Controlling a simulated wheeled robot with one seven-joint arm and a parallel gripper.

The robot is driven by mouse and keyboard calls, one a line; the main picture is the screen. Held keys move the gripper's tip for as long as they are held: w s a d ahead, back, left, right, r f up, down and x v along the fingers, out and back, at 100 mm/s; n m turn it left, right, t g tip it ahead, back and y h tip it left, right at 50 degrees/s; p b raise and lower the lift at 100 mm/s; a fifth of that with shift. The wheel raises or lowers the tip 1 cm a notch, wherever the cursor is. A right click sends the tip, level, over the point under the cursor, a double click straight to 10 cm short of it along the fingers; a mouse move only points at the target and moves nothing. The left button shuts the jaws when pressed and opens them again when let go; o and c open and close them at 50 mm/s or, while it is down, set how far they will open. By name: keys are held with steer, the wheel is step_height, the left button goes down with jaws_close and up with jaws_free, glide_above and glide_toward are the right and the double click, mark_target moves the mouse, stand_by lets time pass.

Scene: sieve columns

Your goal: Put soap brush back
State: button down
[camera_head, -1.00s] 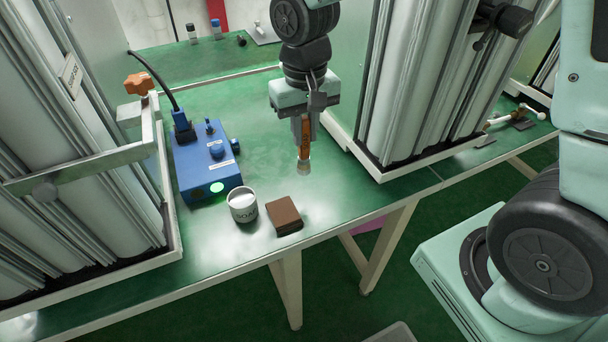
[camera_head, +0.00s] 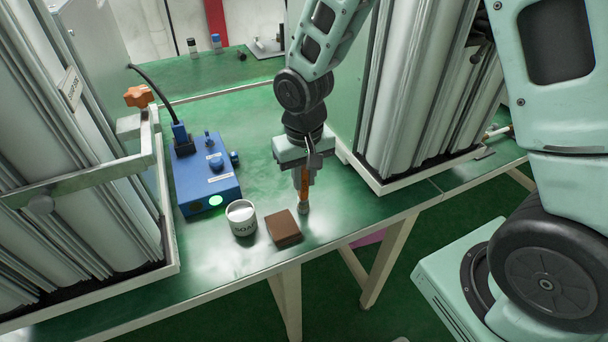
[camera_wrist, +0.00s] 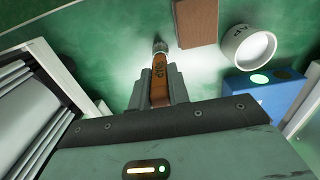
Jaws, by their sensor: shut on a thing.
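The soap brush (camera_head: 304,193) has an orange-brown handle with dark lettering and a pale tip pointing down. My gripper (camera_head: 303,178) is shut on its handle and holds it upright, to the right of the brown block. In the wrist view the brush (camera_wrist: 159,75) sticks out between my gripper's fingers (camera_wrist: 160,92). A white cup marked SOAP (camera_head: 242,218) stands on the green table, left of the brown block; it also shows in the wrist view (camera_wrist: 247,47). I cannot tell whether the brush tip touches the table.
The brown block (camera_head: 283,228) lies between the cup and the brush, near the table's front edge. A blue device (camera_head: 207,180) stands behind the cup. Sieve columns (camera_head: 420,90) rise on the right and more (camera_head: 75,190) on the left.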

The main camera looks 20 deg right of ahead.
steer(key=c, duration=1.3)
jaws_free()
step_height(320, 180, up, 12)
steer(key=shift+f+p, duration=0.15)
steer(key=shift+p, duration=0.4)
steer(key=s+a+n, duration=0.2)
steer(key=s, duration=0.4)
steer(key=s+a+r+n, duration=0.1)
steer(key=s+a+n, duration=0.1)
steer(key=s, duration=0.5)
steer(key=s+a+r+n, duration=0.1)
steer(key=s+a+n, duration=0.1)
steer(key=s, duration=0.4)
steer(key=shift+s+a+n+y, duration=0.1)
steer(key=shift+s+n+y, duration=0.25)
steer(key=shift+n, duration=0.45)
